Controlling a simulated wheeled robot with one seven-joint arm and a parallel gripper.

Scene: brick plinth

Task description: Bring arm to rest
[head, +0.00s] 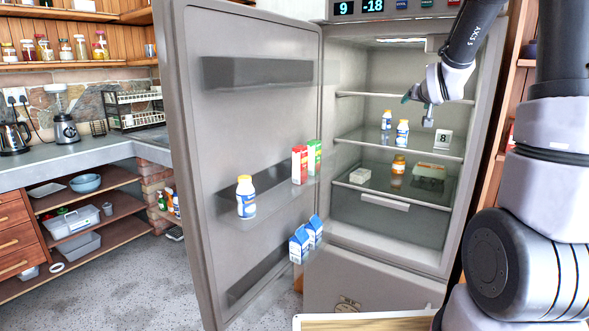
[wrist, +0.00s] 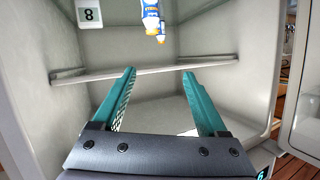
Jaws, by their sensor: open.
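My gripper (head: 416,110) is inside the open fridge (head: 360,70), in front of the upper shelf space and above the middle shelf. In the wrist view its two teal fingers (wrist: 160,88) are spread apart with nothing between them. Two white-and-blue bottles (head: 402,132) stand on the middle shelf, below and left of my gripper.
The open fridge door (head: 255,120) stands left of the arm, holding a bottle (head: 246,197) and several cartons (head: 299,165). An orange jar (head: 398,165) and a container (head: 430,172) sit on the lower shelf. A wooden-topped surface (head: 365,323) is at the bottom. Grey floor is clear at left.

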